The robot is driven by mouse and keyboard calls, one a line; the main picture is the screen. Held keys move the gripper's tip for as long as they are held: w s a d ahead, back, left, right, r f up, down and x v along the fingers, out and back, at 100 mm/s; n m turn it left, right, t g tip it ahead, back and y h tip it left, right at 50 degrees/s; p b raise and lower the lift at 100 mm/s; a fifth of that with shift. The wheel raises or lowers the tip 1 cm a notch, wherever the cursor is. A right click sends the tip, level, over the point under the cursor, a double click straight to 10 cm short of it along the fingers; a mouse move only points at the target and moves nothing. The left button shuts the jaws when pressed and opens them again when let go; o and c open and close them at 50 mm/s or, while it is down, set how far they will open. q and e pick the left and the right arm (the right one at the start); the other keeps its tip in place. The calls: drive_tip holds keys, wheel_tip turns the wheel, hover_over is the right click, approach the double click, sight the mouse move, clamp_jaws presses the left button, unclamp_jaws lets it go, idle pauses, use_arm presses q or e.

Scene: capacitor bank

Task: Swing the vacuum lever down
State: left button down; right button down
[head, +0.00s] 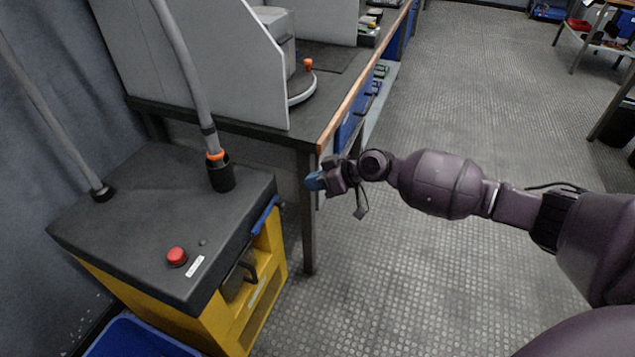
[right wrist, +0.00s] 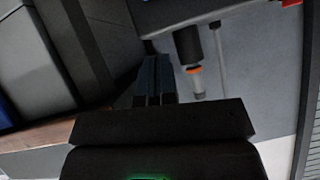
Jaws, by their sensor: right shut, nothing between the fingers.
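The yellow cabinet (head: 262,270) with a black top stands at the lower left. A blue bar (head: 264,215) runs along its right side just under the top and looks like the vacuum lever, seen at a slant. My right gripper (head: 313,182) is shut and empty. It is in the air to the right of the cabinet and, in the picture, above and right of the blue bar, apart from it. Its closed fingers also show in the right wrist view (right wrist: 155,80). I cannot make out the lever in that view. My left gripper is not in view.
The cabinet top carries a red button (head: 177,257) and a grey hose (head: 190,75) in a black socket with an orange ring. A workbench (head: 240,128) with a wooden edge stands behind, its leg close to my gripper. A blue bin (head: 135,338) sits below.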

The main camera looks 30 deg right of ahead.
sight(276, 203)
use_arm(q)
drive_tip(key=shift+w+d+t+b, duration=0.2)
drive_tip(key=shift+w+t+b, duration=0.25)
drive_tip(key=shift+b, duration=0.65)
use_arm(e)
drive_tip(key=shift+w+a+f, duration=0.7)
drive_tip(key=shift+a+f, duration=0.1)
drive_tip(key=shift+f, duration=0.45)
drive_tip(key=shift+w+a+f, duration=0.75)
drive_tip(key=shift+f, duration=0.45)
drive_tip(key=shift+w+a+f, duration=0.7)
drive_tip(key=shift+a+f, duration=0.1)
drive_tip(key=shift+f, duration=0.45)
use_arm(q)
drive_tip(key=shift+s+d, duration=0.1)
use_arm(e)
drive_tip(key=shift+a, duration=0.1)
